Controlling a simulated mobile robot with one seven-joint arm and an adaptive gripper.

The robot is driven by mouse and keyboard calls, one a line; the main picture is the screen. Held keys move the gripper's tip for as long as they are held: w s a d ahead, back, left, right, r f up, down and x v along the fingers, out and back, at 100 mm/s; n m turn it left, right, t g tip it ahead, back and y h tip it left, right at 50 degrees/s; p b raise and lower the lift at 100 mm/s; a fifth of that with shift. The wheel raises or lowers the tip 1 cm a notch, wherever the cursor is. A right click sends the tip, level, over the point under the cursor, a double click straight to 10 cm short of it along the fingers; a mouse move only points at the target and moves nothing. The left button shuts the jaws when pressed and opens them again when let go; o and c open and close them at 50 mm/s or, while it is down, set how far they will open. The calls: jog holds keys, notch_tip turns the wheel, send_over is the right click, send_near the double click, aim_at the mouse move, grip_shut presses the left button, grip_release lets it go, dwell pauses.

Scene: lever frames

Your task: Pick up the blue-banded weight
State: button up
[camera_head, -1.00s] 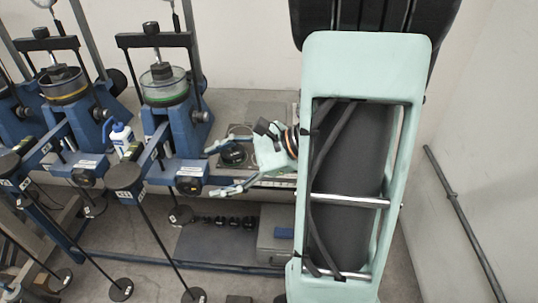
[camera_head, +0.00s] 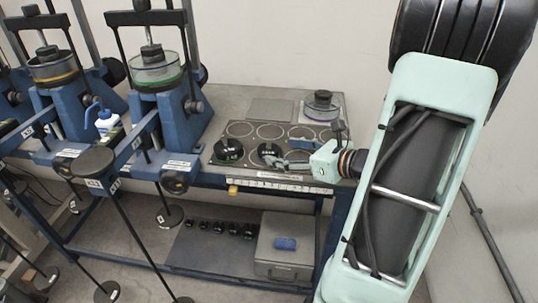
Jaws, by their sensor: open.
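Two black weights sit on the marked tray (camera_head: 240,129) on the bench, the left one (camera_head: 228,150) and the right one (camera_head: 268,152). No blue band can be made out on either at this size, so I cannot tell which is blue-banded. My gripper (camera_head: 284,160) is open, low over the tray's front edge, coming in from the right. Its fingers point left beside the right black weight. Whether they touch it is unclear. Part of the tray behind the gripper is hidden.
Blue lever frames (camera_head: 180,128) stand on the left.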

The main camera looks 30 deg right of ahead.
aim_at(266, 148)
jog(key=x, duration=0.6)
jog(key=shift+w+a+f+b, duration=0.15)
jog(key=shift+w+a+b, duration=0.1)
jog(key=shift+b, duration=0.15)
jog(key=c, duration=1.5)
jog(key=shift+o, duration=0.2)
jog(key=shift+d+r, duration=0.1)
jog(key=shift+r, duration=0.15)
